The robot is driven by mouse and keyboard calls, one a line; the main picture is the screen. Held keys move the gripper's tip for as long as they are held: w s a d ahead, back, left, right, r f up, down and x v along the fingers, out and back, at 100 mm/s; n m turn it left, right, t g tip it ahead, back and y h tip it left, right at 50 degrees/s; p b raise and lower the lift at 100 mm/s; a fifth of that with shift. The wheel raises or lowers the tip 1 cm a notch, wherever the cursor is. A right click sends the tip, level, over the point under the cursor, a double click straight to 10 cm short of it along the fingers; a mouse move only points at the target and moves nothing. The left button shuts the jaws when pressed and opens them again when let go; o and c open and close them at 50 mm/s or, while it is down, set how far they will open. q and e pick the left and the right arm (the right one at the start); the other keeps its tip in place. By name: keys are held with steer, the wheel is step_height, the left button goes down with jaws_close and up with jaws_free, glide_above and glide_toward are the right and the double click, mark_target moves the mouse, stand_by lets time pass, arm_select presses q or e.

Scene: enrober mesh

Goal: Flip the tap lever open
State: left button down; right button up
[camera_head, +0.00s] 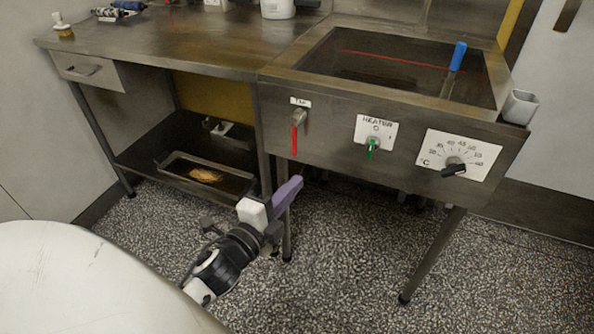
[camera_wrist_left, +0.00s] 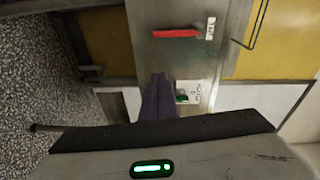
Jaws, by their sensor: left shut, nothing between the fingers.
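The red tap lever (camera_head: 295,138) hangs straight down from a metal spout on the front panel of the steel tank, under a small white label. My left gripper (camera_head: 293,183) has purple fingers that are shut and empty. In the head view it is below the lever and apart from it. In the left wrist view, which is turned sideways, the red lever (camera_wrist_left: 176,33) lies across the top. The shut fingers (camera_wrist_left: 158,80) point toward the panel, and the green knob (camera_wrist_left: 183,97) is just right of them. My right gripper is not in view.
The panel also carries a green heating knob (camera_head: 371,147) and a black temperature dial (camera_head: 454,167). A blue-handled tool (camera_head: 458,56) stands in the tank. A steel table (camera_head: 170,45) adjoins at left, with a tray (camera_head: 225,180) on its lower shelf. The floor in front is clear.

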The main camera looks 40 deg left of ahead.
arm_select(q)
steer(key=shift+w+a+r+m+t, duration=0.3)
steer(key=shift+r+m, duration=0.3)
steer(key=shift+r, duration=0.05)
steer(key=w, duration=0.6)
steer(key=w+a, duration=0.1)
steer(key=w, duration=0.3)
steer(key=shift+b, duration=0.35)
steer(key=a, duration=0.1)
steer(key=s+a, duration=0.1)
steer(key=a, duration=0.1)
steer(key=shift+s+a, duration=0.3)
steer(key=shift+s, duration=0.1)
